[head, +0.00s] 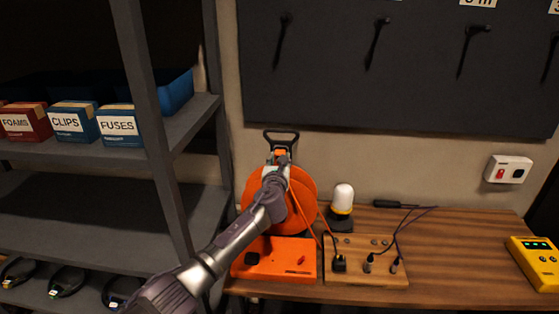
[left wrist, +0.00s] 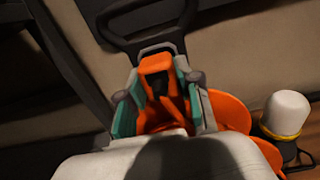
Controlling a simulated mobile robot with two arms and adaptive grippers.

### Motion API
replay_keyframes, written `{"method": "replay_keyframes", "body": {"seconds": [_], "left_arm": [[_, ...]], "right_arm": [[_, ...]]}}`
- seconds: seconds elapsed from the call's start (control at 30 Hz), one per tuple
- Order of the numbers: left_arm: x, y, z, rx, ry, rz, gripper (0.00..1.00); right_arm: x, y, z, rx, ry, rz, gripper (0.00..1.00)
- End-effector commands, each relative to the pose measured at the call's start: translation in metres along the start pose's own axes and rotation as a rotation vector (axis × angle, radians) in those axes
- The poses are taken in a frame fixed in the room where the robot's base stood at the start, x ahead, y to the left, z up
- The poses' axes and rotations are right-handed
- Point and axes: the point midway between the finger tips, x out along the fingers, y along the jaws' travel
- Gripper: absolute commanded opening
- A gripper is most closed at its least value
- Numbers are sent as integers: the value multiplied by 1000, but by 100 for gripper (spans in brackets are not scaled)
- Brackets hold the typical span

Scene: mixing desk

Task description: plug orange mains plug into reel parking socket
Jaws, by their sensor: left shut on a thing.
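The orange cable reel (head: 307,187) stands on the bench behind my left arm; part of its disc shows in the left wrist view (left wrist: 232,112). Its black carrying handle (head: 281,135) rises above the disc. My left gripper (head: 277,165) is at the top of the reel, just below the handle. In the left wrist view its fingers (left wrist: 158,105) are shut on the orange mains plug (left wrist: 157,66). The plug's far end is against or close to a dark grey part at the handle's foot; I cannot tell whether it is seated. The parking socket is not clearly visible. My right gripper is out of view.
An orange base unit (head: 275,262) and a wooden board (head: 372,277) with several plugs lie in front. A white-domed lamp (head: 342,197) stands right of the reel. A shelf post (head: 150,110) rises at left. A yellow device (head: 535,262) sits far right.

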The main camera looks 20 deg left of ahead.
Motion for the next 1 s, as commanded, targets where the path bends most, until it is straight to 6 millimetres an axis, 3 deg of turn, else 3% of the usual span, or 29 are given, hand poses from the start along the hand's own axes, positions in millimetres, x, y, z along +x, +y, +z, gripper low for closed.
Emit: {"method": "replay_keyframes", "body": {"seconds": [0.57,0.6,0.73,0.77,1.0], "left_arm": [[11,-1,-1,0,0,0,0],[12,-1,0,0,0,-1,38],[11,-1,0,0,0,-1,59],[11,-1,0,0,0,-1,64],[11,0,-1,0,1,-1,64]], "right_arm": [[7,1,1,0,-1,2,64],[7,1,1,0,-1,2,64],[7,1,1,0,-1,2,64],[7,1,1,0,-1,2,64],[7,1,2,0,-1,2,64]]}}
